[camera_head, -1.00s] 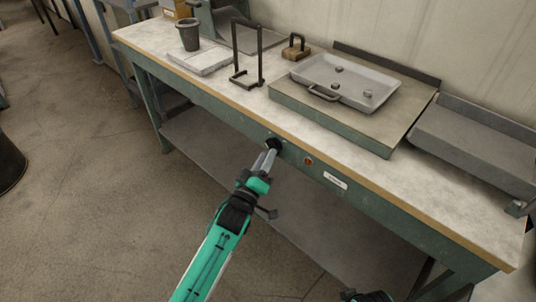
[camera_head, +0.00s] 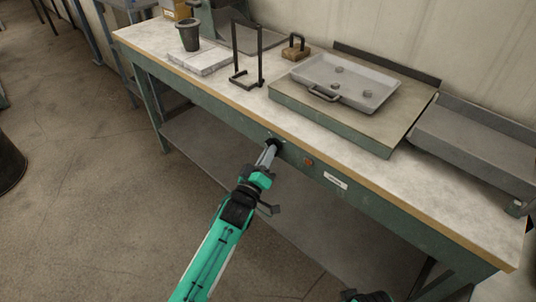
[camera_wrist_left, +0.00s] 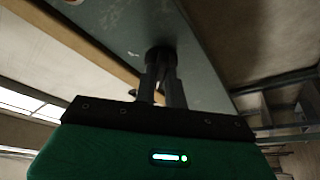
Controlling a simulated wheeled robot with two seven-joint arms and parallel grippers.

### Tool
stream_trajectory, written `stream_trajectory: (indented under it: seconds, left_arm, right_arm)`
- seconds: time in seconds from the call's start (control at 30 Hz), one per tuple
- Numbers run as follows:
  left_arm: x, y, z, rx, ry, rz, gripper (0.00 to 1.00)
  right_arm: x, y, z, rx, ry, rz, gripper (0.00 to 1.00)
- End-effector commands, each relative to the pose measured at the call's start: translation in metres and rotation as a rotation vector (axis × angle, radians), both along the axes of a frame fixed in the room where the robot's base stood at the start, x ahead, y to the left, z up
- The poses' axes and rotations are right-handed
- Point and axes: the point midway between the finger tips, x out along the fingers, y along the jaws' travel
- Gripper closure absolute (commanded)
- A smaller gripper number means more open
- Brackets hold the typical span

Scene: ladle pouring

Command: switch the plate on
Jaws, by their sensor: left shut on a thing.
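A dark round knob (camera_wrist_left: 158,52) sits on the green front rail of the bench; in the head view the knob (camera_head: 276,143) is partly hidden by my fingers. My left gripper (camera_head: 268,153) is shut on it; in the wrist view its two fingers (camera_wrist_left: 160,82) close around the knob. A small lamp (camera_head: 308,162) to the right of the knob looks dull orange. The plate (camera_head: 400,131), a flat green-sided slab, lies on the bench above. A grey pan (camera_head: 367,105) with three small lumps stands on it. Only a sliver of my right arm shows at the bottom edge.
A white label (camera_head: 335,180) is on the rail right of the lamp. On the bench (camera_head: 225,81) stand a dark cup (camera_head: 188,35) on a pale slab, a black frame stand (camera_head: 262,55) and a wooden block with a handle (camera_head: 296,50). A grey trough (camera_head: 470,145) is at right.

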Motion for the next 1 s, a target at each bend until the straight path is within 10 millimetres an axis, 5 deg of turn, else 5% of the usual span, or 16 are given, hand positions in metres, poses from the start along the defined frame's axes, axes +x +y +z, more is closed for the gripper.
stream_trajectory:
  seconds: [1.0]
  left_arm:
    - [0.006, 0.005, -0.002, 0.585, -0.586, 0.000, 1.00]
  right_arm:
    - [-0.007, -0.001, 0.036, 0.008, -0.035, -0.002, 0.64]
